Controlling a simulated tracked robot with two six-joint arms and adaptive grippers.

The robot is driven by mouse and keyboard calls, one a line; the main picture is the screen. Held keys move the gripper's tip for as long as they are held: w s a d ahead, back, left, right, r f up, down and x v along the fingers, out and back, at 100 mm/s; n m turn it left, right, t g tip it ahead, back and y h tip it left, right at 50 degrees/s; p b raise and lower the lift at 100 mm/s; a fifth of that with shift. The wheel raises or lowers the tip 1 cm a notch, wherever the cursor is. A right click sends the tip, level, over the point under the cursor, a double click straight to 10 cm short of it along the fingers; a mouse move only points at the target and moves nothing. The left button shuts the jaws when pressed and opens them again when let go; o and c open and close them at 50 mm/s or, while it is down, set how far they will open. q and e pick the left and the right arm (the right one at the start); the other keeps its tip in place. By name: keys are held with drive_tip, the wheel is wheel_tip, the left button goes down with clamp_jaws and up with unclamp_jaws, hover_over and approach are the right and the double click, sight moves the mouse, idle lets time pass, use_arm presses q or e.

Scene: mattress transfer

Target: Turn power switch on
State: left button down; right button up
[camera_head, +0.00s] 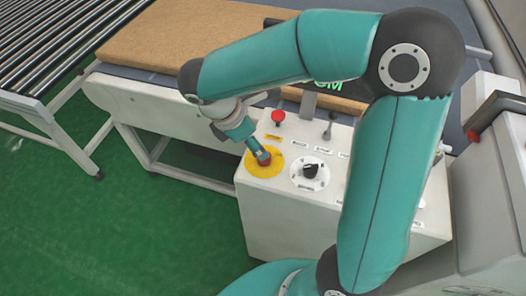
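The control box (276,216) stands in the middle of the head camera view. On its sloped top is a black rotary knob (311,171) on a round white plate, which looks like the power switch; its labels are too small to read. A teal arm rises from the lower right, bends high over the box and comes down at its left side. Its end, my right gripper (251,143), is at the red button (264,160) on a yellow disc, left of the knob. I cannot tell whether it touches the button, nor see its fingers clearly. My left gripper is not in view.
Behind the knob are a red mushroom button (278,117) and a small lever (328,128). A dark display with green letters (328,86) is partly hidden by the arm. A brown mattress (165,38) lies behind, beside a roller conveyor (50,40). Green floor (150,240) is clear at left.

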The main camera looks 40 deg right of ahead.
drive_tip(key=x, duration=0.7)
drive_tip(key=shift+a, duration=0.1)
